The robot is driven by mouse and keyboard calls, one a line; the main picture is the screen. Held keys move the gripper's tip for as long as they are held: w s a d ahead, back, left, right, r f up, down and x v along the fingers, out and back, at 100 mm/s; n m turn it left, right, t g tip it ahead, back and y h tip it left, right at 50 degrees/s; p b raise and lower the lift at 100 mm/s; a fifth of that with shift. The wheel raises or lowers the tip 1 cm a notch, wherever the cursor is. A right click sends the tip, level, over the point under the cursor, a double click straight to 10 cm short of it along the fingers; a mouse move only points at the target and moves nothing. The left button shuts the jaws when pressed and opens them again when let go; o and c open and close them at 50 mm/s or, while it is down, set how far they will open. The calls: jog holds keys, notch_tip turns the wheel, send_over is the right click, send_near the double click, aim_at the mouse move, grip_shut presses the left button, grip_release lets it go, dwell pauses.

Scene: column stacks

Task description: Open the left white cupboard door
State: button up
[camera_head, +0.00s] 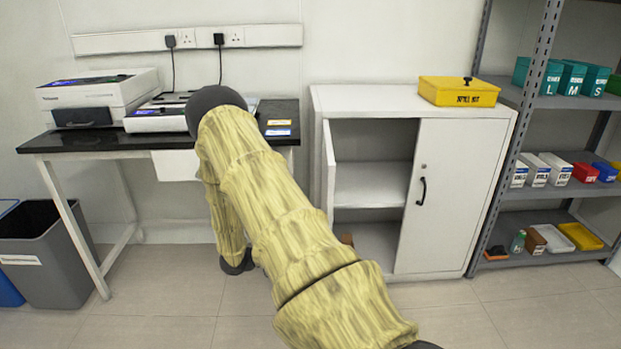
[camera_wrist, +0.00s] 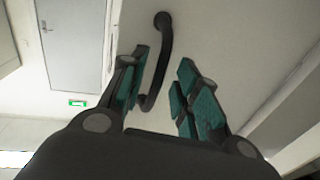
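The white cupboard (camera_head: 455,190) stands right of centre in the head view. Its left door (camera_head: 328,168) is swung outward, seen nearly edge-on, and the left half's inside and shelf (camera_head: 370,185) show. The right door is shut, with a dark handle (camera_head: 422,190). In the wrist view my gripper (camera_wrist: 165,62) is open, its green-padded fingers on either side of a dark curved handle (camera_wrist: 150,95) on a white door panel (camera_wrist: 215,35). The handle is nearer the left finger; I cannot tell whether they touch. My gripper is hidden behind my arm in the head view.
A yellow box (camera_head: 458,92) sits on top of the cupboard. A grey shelf rack (camera_head: 535,100) stands close at its right. A black-topped bench (camera_head: 95,141) with machines is at the left, with a grey bin (camera_head: 50,260) beside it. Floor in front of the cupboard is clear.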

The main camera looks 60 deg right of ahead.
jog(key=v, duration=1.1)
jog(key=shift+w, duration=0.2)
jog(key=shift+a, duration=0.15)
